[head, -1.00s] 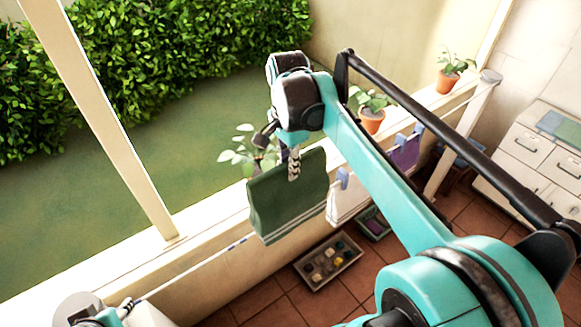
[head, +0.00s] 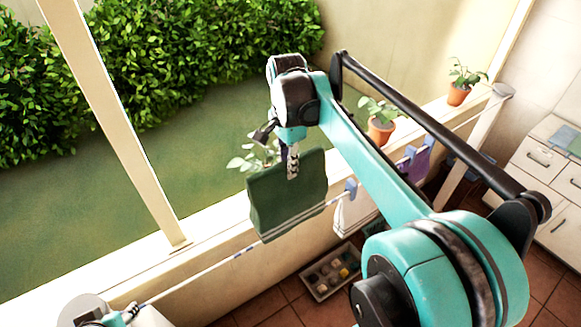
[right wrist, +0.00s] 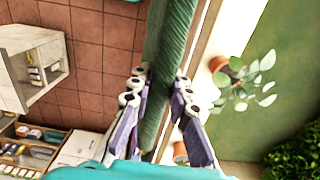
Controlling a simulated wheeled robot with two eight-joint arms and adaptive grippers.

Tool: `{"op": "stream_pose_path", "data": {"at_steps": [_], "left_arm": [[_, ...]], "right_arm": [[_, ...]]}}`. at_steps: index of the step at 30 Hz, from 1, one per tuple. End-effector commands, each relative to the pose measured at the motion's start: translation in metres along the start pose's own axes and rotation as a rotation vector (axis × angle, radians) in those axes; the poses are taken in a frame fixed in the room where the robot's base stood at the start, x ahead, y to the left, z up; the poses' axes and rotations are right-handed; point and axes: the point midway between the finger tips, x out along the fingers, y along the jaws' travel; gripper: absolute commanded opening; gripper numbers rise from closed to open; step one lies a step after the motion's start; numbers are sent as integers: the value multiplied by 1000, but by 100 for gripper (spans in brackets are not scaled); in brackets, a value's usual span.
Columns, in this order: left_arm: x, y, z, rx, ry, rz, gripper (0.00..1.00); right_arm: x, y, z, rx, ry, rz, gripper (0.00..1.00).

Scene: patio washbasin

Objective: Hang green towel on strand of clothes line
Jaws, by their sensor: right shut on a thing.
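My right gripper (head: 292,160) is shut on the top edge of the green towel (head: 287,205), which hangs down from it with pale stripes near its lower edge. In the right wrist view, the fingers (right wrist: 160,82) pinch the towel (right wrist: 170,45) from both sides.
A white cloth (head: 355,212) and a purple cloth (head: 416,160) hang pegged farther right on the line. Potted plants (head: 381,128) stand on the ledge behind. A tray (head: 331,270) lies on the tiled floor below. A drawer cabinet (head: 545,165) stands at right.

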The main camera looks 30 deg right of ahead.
Motion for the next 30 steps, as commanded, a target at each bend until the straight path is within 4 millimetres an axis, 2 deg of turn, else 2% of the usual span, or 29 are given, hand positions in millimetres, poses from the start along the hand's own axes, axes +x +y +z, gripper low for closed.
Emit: {"op": "stream_pose_path", "data": {"at_steps": [14, 20, 30], "left_arm": [[2, 0, 1, 0, 0, 0, 40], [13, 0, 9, 0, 0, 0, 40], [37, 0, 26, 0, 0, 0, 40]], "right_arm": [[3, -1, 0, 0, 0, 0, 0], [21, -1, 0, 0, 0, 0, 0], [65, -1, 0, 0, 0, 0, 0]]}}
